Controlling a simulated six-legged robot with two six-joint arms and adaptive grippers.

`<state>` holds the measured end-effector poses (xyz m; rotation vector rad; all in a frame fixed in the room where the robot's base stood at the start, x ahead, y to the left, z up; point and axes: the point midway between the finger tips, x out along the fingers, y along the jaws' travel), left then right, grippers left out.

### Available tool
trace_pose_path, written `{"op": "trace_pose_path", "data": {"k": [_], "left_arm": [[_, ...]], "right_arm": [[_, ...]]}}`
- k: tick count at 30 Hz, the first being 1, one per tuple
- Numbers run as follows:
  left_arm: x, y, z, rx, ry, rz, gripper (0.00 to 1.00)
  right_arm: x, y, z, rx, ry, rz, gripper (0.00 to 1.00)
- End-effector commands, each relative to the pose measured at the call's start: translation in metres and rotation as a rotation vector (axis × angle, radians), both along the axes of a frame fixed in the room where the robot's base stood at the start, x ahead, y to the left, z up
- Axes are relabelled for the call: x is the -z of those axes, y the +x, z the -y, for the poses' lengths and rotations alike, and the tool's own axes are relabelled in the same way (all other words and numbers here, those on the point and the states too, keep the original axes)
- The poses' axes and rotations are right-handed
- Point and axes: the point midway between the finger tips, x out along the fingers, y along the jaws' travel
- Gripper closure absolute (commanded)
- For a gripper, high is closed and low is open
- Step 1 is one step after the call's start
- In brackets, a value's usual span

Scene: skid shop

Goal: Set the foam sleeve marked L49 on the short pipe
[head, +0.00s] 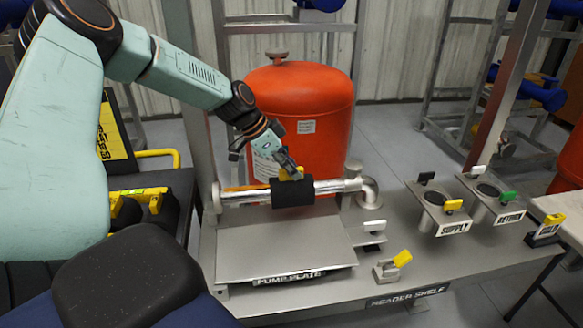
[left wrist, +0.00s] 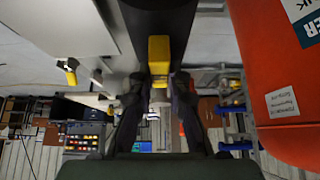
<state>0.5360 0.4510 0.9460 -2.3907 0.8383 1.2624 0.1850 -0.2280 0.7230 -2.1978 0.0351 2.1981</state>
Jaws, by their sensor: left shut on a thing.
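The black foam sleeve (head: 292,193) lies in line with the short silver pipe (head: 245,198) and covers its middle stretch. Bare pipe shows on both sides of it. I cannot tell whether it is fully seated or slightly above the pipe. No L49 marking is readable. My left gripper (head: 290,171) comes from above and is shut on the yellow tab on top of the sleeve. In the left wrist view the yellow tab (left wrist: 159,54) sits between the fingertips, with the dark sleeve (left wrist: 155,16) beyond it. My right gripper is not in view.
A large red tank (head: 305,115) stands close behind the pipe. The pump plate (head: 285,248) lies in front, mostly bare. A yellow-handled valve piece (head: 393,265) and the supply (head: 438,212) and return (head: 490,200) holders stand to the right on the header shelf.

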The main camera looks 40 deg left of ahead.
Motion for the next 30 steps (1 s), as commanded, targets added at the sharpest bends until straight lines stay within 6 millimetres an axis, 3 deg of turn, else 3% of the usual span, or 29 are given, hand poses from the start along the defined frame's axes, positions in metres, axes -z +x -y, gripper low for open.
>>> {"op": "trace_pose_path", "data": {"k": [10, 11, 20, 26, 30], "left_arm": [[0.0035, 0.0001, -0.0003, -0.001, 0.0, 0.0, 1.0], [0.0035, 0.0001, -0.0003, 0.0, 0.0, 0.0, 0.82], [0.0035, 0.0001, -0.0003, 0.0, 0.0, 0.0, 0.57], [0.0035, 0.0, -0.0003, 0.0, 0.0, 0.0, 0.57], [0.0037, -0.0001, -0.0002, 0.0, 0.0, 0.0, 0.64]], "right_arm": [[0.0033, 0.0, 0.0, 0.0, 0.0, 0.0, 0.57], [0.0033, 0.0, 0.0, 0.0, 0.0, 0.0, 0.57], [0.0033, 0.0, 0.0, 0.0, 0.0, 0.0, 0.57], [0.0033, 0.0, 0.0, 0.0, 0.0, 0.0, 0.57], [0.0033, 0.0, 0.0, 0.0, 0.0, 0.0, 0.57]]}}
